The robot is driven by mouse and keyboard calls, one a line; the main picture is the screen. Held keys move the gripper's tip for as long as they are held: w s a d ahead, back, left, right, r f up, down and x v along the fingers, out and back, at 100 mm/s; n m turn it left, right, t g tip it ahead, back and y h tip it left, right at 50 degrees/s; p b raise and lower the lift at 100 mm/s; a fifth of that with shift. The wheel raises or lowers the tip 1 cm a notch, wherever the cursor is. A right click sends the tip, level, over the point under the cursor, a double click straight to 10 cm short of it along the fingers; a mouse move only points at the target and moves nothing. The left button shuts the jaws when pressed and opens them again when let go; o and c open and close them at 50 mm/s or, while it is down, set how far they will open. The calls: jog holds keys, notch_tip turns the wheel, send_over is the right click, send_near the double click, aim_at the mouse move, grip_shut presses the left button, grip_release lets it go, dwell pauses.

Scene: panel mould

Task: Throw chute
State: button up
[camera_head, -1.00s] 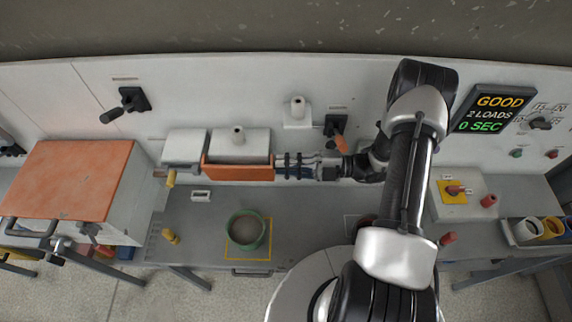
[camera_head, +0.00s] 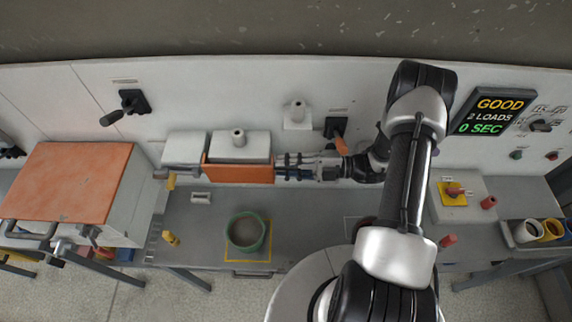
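I cannot tell by label which part is the chute.
A green ring-shaped mould (camera_head: 232,245) with grey fill sits in a yellow square on the grey bench (camera_head: 190,225). An orange-topped cabinet (camera_head: 75,180) stands left. A screen (camera_head: 494,110) reads GOOD, 2 LOADS, 0 SEC. A yellow-plated switch (camera_head: 453,192) and several cups (camera_head: 525,232) are at the right.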

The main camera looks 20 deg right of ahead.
jog(key=shift+o, duration=0.6)
jog(key=shift+d, duration=0.5)
jog(key=v, duration=0.6)
jog(key=shift+s+d, duration=0.2)
jog(key=shift+d, duration=0.05)
jog(key=shift+r, duration=0.1)
jog(key=shift+c, duration=0.2)
